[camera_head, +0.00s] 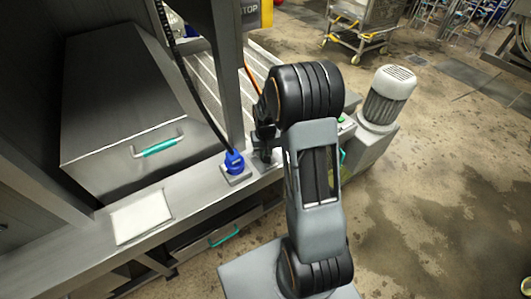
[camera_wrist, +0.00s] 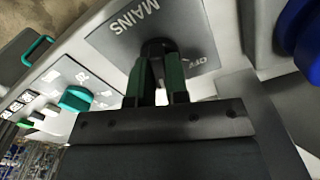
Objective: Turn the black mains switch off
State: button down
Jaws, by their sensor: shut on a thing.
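The black mains switch (camera_wrist: 155,46) shows in the wrist view on a grey plate (camera_wrist: 118,42) lettered MAINS, with OFF printed to its right. My gripper (camera_wrist: 158,64) is shut on the switch, with one dark green-faced finger on each side of it. The fingers hide part of the switch, so its exact setting cannot be told. In the head view my gripper (camera_head: 264,135) is at the ledge, partly behind my arm, and the switch cannot be made out.
A blue plug (camera_head: 233,162) with a black cable stands close left of my gripper; blue also shows in the wrist view (camera_wrist: 302,32). A teal knob (camera_wrist: 76,99) is beside the mains plate. A motor (camera_head: 388,95) stands right of my arm.

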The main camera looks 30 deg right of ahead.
jog(key=n+b, duration=0.1)
jog(key=n, duration=0.5)
jog(key=n+b, duration=0.1)
jog(key=n, duration=0.5)
jog(key=shift+n, duration=0.6)
jog(key=c, duration=1.1)
grip_release()
jog(key=shift+r, duration=0.1)
notch_tip(320, 180, up, 14)
jog(key=shift+f, duration=0.15)
